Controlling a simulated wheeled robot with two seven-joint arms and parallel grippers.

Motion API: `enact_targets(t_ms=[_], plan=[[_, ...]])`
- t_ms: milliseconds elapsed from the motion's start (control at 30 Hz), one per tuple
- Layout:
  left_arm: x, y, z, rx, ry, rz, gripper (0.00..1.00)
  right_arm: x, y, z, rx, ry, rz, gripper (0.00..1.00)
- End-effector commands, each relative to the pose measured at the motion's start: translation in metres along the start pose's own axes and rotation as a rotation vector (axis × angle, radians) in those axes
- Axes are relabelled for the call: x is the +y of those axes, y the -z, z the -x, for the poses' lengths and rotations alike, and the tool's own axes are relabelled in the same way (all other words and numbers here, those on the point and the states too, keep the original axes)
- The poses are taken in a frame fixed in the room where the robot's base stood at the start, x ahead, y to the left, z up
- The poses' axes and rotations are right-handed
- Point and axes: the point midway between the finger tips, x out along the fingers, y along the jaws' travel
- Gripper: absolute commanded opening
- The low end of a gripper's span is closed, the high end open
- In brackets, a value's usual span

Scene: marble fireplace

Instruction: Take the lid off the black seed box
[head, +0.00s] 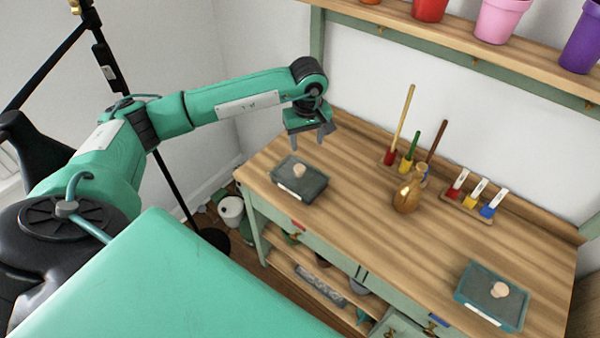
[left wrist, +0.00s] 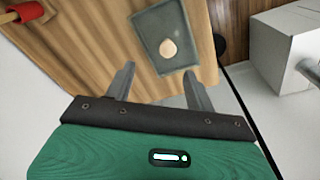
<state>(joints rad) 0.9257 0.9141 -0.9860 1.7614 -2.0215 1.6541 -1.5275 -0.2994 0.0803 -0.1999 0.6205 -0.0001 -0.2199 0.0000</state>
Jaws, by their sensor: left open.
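The black seed box (head: 308,191) stands on the left end of the wooden bench. Its dark grey lid (head: 287,169) is on top, with a round pale knob (head: 298,170) in the middle. In the left wrist view the lid (left wrist: 150,28) and its knob (left wrist: 168,48) lie beyond the fingertips. My left gripper (head: 325,136) is open and empty, above the bench, behind and to the right of the box in the head view. Its two fingers (left wrist: 160,72) are spread apart and do not touch the lid or knob. My right gripper is not in view.
A teal box (head: 472,303) with a similar knob stands at the bench's right end. Pots (head: 500,18) line the shelf above. Bench (head: 350,190) is bare right of the black box.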

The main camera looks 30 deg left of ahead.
Motion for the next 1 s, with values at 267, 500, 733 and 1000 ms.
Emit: enact_targets(t_ms=[267,500,733,1000], plan=[[-0.010,0.011,-0.025,0.034,0.040,-0.009,0.55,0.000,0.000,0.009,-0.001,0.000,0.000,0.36],[-0.011,0.012,-0.069,0.033,0.036,-0.008,0.55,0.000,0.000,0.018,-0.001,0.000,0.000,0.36],[-0.011,0.012,-0.085,0.034,0.034,-0.009,0.55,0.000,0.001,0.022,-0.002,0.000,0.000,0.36],[-0.017,0.010,-0.120,0.032,0.036,-0.007,0.55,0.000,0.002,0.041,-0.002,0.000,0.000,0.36]])
